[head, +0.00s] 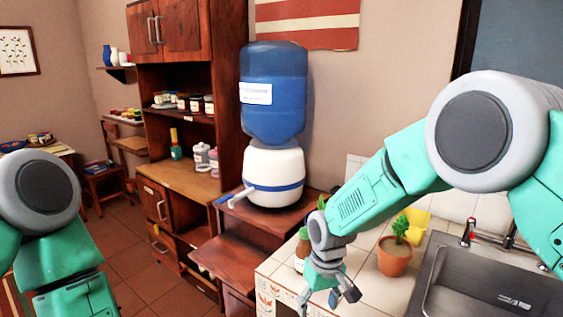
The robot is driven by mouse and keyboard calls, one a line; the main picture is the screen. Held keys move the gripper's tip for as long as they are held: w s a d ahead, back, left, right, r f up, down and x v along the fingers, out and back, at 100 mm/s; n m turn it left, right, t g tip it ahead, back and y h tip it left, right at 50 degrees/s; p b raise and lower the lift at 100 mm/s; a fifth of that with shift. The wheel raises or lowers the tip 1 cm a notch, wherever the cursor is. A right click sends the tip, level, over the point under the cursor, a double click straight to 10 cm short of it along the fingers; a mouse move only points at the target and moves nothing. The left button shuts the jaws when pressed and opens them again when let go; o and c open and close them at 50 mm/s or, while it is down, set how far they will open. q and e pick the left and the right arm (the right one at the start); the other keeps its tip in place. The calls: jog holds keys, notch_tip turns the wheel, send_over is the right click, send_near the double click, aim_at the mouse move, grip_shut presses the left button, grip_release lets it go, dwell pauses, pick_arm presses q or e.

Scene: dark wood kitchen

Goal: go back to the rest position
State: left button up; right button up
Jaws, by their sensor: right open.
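My right arm reaches in from the right side of the head view. Its gripper (334,297) points down over the tiled counter (377,296), with its fingers spread and nothing visible between them. It is left of a small potted plant (394,256) and in front of a bottle with a green top that it partly hides. My left arm shows at the lower left edge, hanging downward, and its gripper is outside the picture.
A metal sink (477,280) with a faucet (468,232) is at the right. A blue water jug (273,95) on a white dispenser (273,176) stands on a wooden stand behind the counter. A wooden cabinet (180,130) and tiled floor (130,255) lie to the left.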

jog(key=s+d+f+m+b, duration=0.1)
jog(key=s+d+f+b, duration=0.1)
jog(key=s+d+f, duration=0.5)
jog(key=s+d+f+m+b, duration=0.1)
jog(key=s+d+f+b, duration=0.25)
jog(key=s+f, duration=0.65)
pick_arm(q)
jog(key=s+a+f+n+g+y+b, duration=0.4)
jog(key=s+a+f+g, duration=0.4)
jog(key=s+a+f, duration=1)
jog(key=shift+s+a+y, duration=0.25)
jog(key=shift+s+y, duration=0.45)
jog(key=shift+y, duration=0.1)
pick_arm(e)
jog(key=s+d+f, duration=0.3)
jog(key=s+d, duration=0.2)
jog(key=s, duration=0.4)
jog(key=s+d+f+m, duration=0.1)
jog(key=s+d+f, duration=0.2)
jog(key=s, duration=0.6)
jog(key=shift+d+f+m+t+h, duration=0.3)
jog(key=shift+d+f+h, duration=0.1)
jog(key=shift+d, duration=0.5)
